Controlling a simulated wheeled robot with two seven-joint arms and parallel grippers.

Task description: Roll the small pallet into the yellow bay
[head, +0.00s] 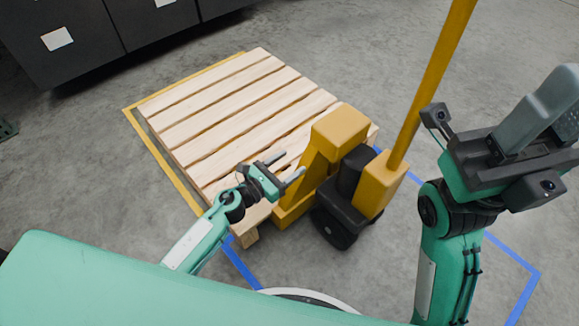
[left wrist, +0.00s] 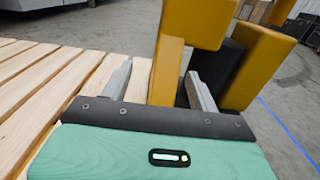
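The small wooden pallet (head: 235,108) sits with the yellow pallet jack (head: 340,130) at its near right end. The jack's tall yellow handle (head: 430,85) leans up to the right. The yellow bay's tape (head: 160,155) shows along the pallet's left and far edges; the rest is hidden. My left gripper (head: 283,170) is open over the pallet's near end, beside the jack's body. In the left wrist view its fingers (left wrist: 158,88) are apart, with a yellow jack part between or just beyond them; contact is unclear. My right gripper (head: 540,115) is raised right of the handle, apart from it; its finger gap is unclear.
Blue tape (head: 525,290) marks the floor at the near right and partly runs under the jack. Dark cabinets (head: 100,40) stand at the back left. The grey floor (head: 330,50) behind the pallet is clear.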

